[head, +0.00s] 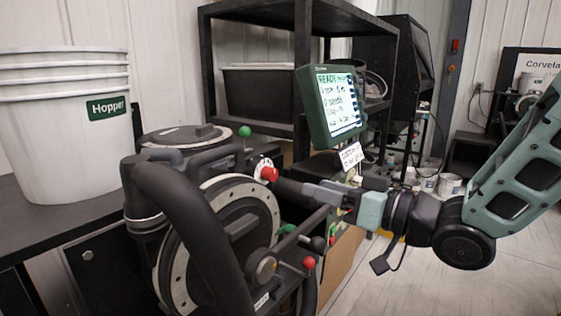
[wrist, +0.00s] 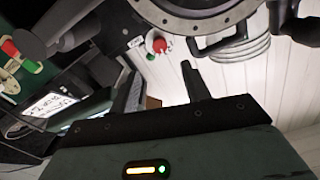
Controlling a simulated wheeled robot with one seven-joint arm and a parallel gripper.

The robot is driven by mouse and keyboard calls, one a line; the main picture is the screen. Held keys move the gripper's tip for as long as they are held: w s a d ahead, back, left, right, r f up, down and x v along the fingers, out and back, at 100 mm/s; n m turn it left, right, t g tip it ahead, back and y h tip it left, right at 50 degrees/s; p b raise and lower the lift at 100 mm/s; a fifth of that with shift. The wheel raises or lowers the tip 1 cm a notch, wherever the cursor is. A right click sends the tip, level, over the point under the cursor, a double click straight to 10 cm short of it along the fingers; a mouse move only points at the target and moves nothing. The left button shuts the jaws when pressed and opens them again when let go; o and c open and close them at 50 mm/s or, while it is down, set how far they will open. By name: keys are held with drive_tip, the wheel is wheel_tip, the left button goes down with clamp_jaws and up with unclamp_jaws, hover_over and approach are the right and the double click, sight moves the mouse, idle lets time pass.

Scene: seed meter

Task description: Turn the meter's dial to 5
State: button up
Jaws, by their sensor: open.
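The meter's dial is a small white disc with a red knob (head: 268,173), on the upper side of the black seed meter (head: 236,205) in the head view. In the wrist view the white dial with its red centre (wrist: 160,44) shows near the top middle. Its numbers are too small to read. My gripper (head: 303,190) is open and empty, just right of the dial, pointing left towards it.
A green-framed screen (head: 338,105) stands above my gripper. A thick black hose (head: 175,215) curves in front of the meter. Levers with a green ball (head: 244,132) and a red ball (head: 309,263) stick out nearby. White hopper buckets (head: 62,130) stand at left.

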sight(274, 175)
drive_tip(key=p+x, duration=0.1)
drive_tip(key=x, duration=0.9)
drive_tip(key=shift+f+p, duration=0.15)
drive_tip(key=shift+p, duration=0.15)
drive_tip(key=c, duration=1)
